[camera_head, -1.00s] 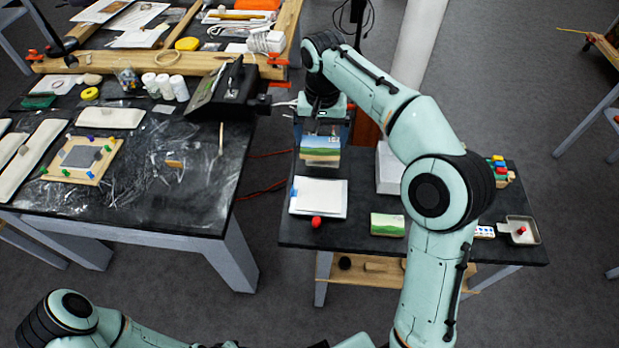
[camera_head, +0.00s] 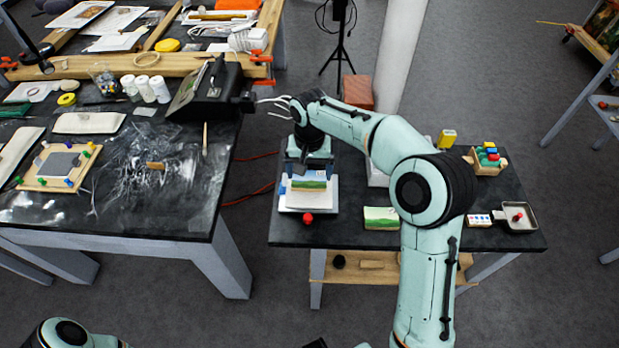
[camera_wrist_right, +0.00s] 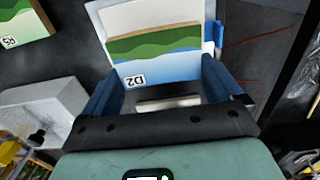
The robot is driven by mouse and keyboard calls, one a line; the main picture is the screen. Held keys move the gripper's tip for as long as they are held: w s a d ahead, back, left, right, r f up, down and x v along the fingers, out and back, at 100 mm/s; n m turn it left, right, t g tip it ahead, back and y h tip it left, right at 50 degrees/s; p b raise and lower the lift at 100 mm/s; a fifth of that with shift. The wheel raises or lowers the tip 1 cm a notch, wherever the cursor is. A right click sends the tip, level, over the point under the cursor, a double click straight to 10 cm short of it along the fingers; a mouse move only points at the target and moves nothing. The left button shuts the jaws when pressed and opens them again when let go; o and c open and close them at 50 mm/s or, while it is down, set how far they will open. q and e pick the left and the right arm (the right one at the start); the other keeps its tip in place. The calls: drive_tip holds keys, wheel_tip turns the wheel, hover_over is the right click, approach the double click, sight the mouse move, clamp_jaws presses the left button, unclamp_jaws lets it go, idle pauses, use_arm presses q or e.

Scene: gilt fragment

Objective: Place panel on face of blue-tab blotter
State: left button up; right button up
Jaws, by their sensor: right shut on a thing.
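The panel (camera_head: 309,184), painted with green hills and a blue band, is between the fingers of my right gripper (camera_head: 308,172). In the right wrist view the gripper (camera_wrist_right: 160,88) is shut on this panel (camera_wrist_right: 150,48), which bears the mark D2. The white blotter (camera_head: 293,202) lies under it on the small dark table, with its blue tab (camera_head: 282,190) at the left; in the wrist view the tab (camera_wrist_right: 218,34) is at the right. The panel covers part of the blotter. I cannot tell whether they touch. My left gripper is out of view.
A red knob (camera_head: 308,218) stands at the blotter's near edge. A second green painted panel (camera_head: 381,217) lies to the right, then a paint strip (camera_head: 478,220) and a metal tray (camera_head: 519,218). A pale block (camera_wrist_right: 40,112) is beside the gripper in the wrist view.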

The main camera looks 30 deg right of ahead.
sight(310, 174)
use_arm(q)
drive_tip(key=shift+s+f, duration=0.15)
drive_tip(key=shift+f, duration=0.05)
use_arm(e)
drive_tip(key=shift+f, duration=1.65)
drive_tip(key=shift+f, duration=0.1)
drive_tip(key=shift+f, duration=0.15)
drive_tip(key=o, duration=0.7)
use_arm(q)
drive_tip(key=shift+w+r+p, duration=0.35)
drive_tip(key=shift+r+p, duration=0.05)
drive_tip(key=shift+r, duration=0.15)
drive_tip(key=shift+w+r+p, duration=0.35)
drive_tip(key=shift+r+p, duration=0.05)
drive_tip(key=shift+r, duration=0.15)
use_arm(e)
wheel_tip(310, 174, up, 12)
drive_tip(key=shift+r, duration=0.25)
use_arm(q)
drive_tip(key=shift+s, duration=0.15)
use_arm(e)
drive_tip(key=shift+s+f, duration=0.1)
